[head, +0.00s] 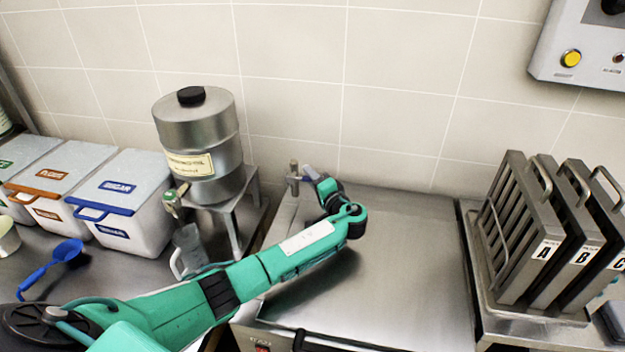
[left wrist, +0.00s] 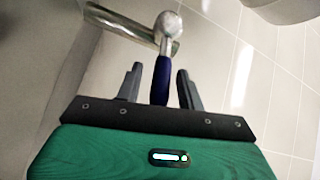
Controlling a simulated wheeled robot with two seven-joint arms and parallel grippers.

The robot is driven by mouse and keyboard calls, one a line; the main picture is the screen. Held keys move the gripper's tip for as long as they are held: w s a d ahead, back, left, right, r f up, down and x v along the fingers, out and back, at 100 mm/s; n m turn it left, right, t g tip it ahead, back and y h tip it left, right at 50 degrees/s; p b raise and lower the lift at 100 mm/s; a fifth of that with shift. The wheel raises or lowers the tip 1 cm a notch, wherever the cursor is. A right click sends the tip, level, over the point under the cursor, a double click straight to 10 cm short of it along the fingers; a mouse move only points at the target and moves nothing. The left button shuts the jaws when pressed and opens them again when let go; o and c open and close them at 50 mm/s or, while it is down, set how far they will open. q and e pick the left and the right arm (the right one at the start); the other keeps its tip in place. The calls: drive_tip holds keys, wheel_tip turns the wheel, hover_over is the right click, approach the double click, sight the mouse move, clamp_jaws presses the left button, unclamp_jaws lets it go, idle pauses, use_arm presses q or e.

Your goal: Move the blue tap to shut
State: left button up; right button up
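The tap's blue lever (left wrist: 159,82) lies between the two fingers of my left gripper (left wrist: 159,88) in the left wrist view, with a gap on either side. The lever joins a round metal tap body (left wrist: 168,28) on a metal pipe (left wrist: 122,24). In the head view the tap's metal post (head: 293,180) rises at the back left of the steel worktop, and its blue lever (head: 309,173) points right towards my left gripper (head: 318,181). The gripper partly hides the lever there. My left gripper is open. My right gripper is not in view.
A steel urn (head: 205,130) stands on a metal stand left of the tap, with a clear jug (head: 188,250) below. Lidded bins (head: 128,195) and a blue scoop (head: 55,262) lie further left. Lettered racks (head: 530,235) stand right. The steel worktop (head: 400,270) is clear.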

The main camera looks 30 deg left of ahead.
use_arm(q)
clamp_jaws()
drive_tip(key=shift+s+a+r+n+g+h, duration=0.15)
drive_tip(key=shift+r+n+g+h, duration=0.1)
drive_tip(key=shift+r+n+h, duration=0.25)
drive_tip(key=shift+w+a+r+n+g+h, duration=0.1)
drive_tip(key=shift+r+n+g+h, duration=0.15)
drive_tip(key=shift+r+n+h, duration=0.25)
drive_tip(key=shift+s+a+r+n+h+p, duration=0.1)
drive_tip(key=shift+a+r+n+h+p, duration=0.2)
drive_tip(key=shift+n+h, duration=0.2)
drive_tip(key=shift+s+a+r+n+h+p, duration=0.1)
drive_tip(key=shift+a+r+n+h+p, duration=0.1)
drive_tip(key=shift+r+n+h+p, duration=0.3)
drive_tip(key=shift+a+g+h, duration=0.15)
drive_tip(key=shift+g+h, duration=0.15)
drive_tip(key=shift+h, duration=0.1)
